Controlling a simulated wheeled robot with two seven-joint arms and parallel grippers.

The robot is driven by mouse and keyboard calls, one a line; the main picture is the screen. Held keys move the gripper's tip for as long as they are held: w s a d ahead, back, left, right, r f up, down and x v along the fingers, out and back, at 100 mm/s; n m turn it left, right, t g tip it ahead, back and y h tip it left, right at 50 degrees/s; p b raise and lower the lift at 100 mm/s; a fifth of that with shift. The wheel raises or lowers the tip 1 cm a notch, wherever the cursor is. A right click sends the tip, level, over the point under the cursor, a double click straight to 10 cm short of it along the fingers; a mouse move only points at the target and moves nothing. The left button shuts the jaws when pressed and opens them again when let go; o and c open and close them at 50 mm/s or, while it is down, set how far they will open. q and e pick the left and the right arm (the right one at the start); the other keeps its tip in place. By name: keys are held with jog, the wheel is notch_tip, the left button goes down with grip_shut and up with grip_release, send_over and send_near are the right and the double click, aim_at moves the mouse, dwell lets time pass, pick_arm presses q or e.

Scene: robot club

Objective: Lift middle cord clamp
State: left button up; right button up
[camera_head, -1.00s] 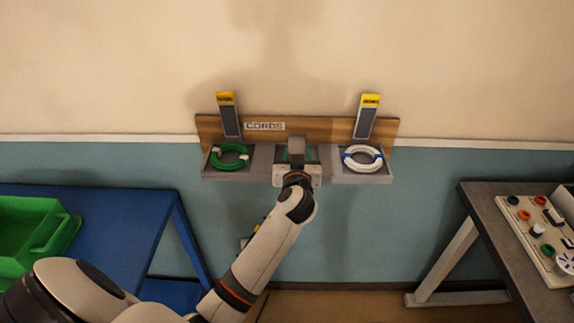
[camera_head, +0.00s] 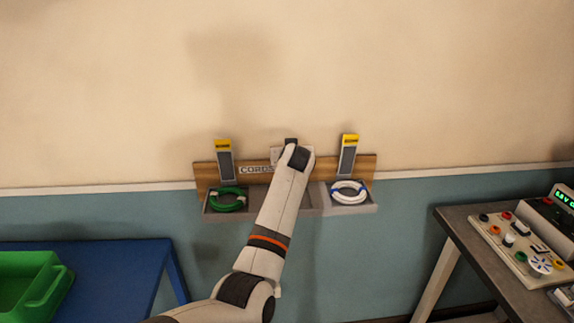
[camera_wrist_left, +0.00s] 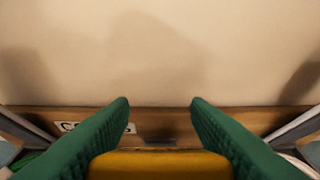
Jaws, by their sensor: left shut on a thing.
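My left gripper (camera_wrist_left: 159,100) has green fingers on both sides of a yellow piece (camera_wrist_left: 160,165), which I take to be the tip of the middle cord clamp, and is shut on it. In the head view my left arm covers the middle of the cord board (camera_head: 202,177), hiding the clamp and most of the middle tray. The left clamp (camera_head: 226,160) and right clamp (camera_head: 348,156) stand tilted up, dark grey with yellow tips. A green cord coil (camera_head: 227,199) lies in the left tray and a white coil (camera_head: 348,192) in the right tray. My right gripper is out of view.
A blue table (camera_head: 110,265) with a green bin (camera_head: 30,285) stands at the left. A grey table (camera_head: 460,225) with a control panel (camera_head: 515,240) stands at the right. The wall (camera_head: 400,80) above the board is bare.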

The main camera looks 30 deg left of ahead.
pick_arm(q)
jog(key=shift+w+a+r, duration=0.2)
jog(key=shift+w+a, duration=0.15)
jog(key=shift+w, duration=0.1)
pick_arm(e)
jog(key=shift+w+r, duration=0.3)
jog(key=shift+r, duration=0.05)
pick_arm(q)
jog(key=shift+f, duration=0.45)
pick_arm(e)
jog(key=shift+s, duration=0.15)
pick_arm(q)
jog(key=o, duration=1.4)
jog(key=shift+w+a+f, duration=0.1)
jog(key=shift+w+a, duration=0.05)
jog(key=shift+w, duration=0.15)
jog(key=shift+s+d+r, duration=0.3)
jog(key=shift+s+r, duration=0.05)
jog(key=b+v, duration=0.2)
jog(key=v, duration=0.9)
jog(key=shift+a+f, duration=0.1)
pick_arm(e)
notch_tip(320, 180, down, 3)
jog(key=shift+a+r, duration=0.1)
pick_arm(q)
jog(key=shift+c, duration=0.5)
